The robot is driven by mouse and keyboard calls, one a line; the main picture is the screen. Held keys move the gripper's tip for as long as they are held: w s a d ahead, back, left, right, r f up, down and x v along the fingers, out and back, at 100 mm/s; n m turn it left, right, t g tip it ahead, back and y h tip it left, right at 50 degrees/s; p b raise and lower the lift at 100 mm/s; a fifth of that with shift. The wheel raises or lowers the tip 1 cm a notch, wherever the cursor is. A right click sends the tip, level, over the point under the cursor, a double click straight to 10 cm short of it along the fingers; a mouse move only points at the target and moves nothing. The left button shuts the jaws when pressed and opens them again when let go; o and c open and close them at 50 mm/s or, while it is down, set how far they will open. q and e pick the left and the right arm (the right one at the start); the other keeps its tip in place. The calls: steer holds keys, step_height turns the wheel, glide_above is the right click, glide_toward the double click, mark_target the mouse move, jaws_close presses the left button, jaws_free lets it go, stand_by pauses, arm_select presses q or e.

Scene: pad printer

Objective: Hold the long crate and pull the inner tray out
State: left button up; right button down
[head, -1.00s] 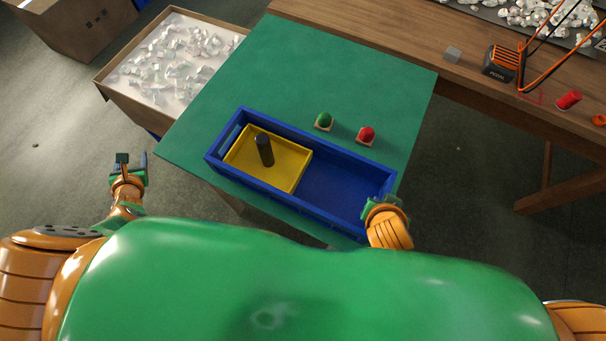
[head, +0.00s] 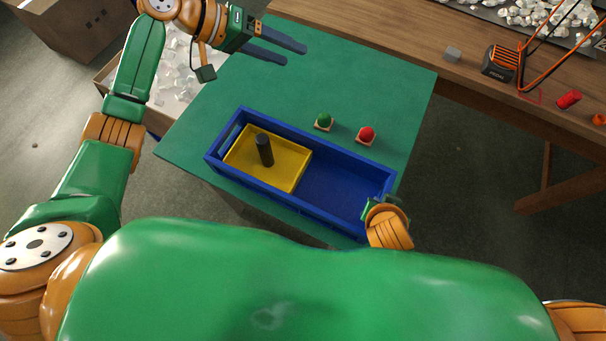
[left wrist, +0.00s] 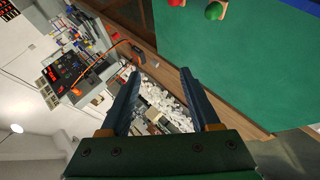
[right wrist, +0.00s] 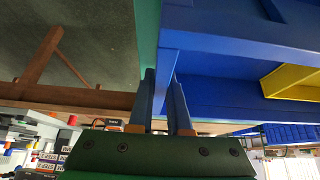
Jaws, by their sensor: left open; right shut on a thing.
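The long blue crate (head: 345,203) lies on the green table top. The yellow inner tray (head: 235,156) sits inside its left end, with a dark upright post (head: 264,150) standing in it. The tray also shows in the right wrist view (right wrist: 295,82). My left gripper (head: 295,52) is open and empty, raised over the back left of the green top, apart from the crate. In the left wrist view its two fingers (left wrist: 158,85) are spread with nothing between them. My right gripper (right wrist: 163,88) is shut on the right end wall of the blue crate (right wrist: 210,60).
A green dome (head: 323,120) and a red dome (head: 366,134) on small bases stand behind the crate. A carton of pale pieces (head: 112,82) stands at the left. A wooden bench (head: 400,40) runs behind. The green top's middle is clear.

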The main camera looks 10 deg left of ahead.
mark_target(262, 139)
arm_select(q)
steer(key=s+a+f+m+g+y, duration=0.1)
steer(key=s+f+m+y, duration=0.1)
steer(key=s+m+y, duration=0.1)
steer(key=s+a+f+m+g+y, duration=0.1)
steer(key=s+f+m+y, duration=0.1)
steer(key=s+m+y, duration=0.1)
steer(key=s+a+f+m+g+y, duration=0.1)
steer(key=s+f+m+g+y, duration=0.1)
steer(key=s, duration=0.3)
steer(key=shift+a+f+m+y, duration=0.35)
steer(key=shift+f+m+y, duration=0.1)
steer(key=shift+y, duration=0.45)
step_height(262, 139, down, 9)
steer(key=shift+r, duration=0.1)
jaws_close()
stand_by(0.3)
stand_by(1.4)
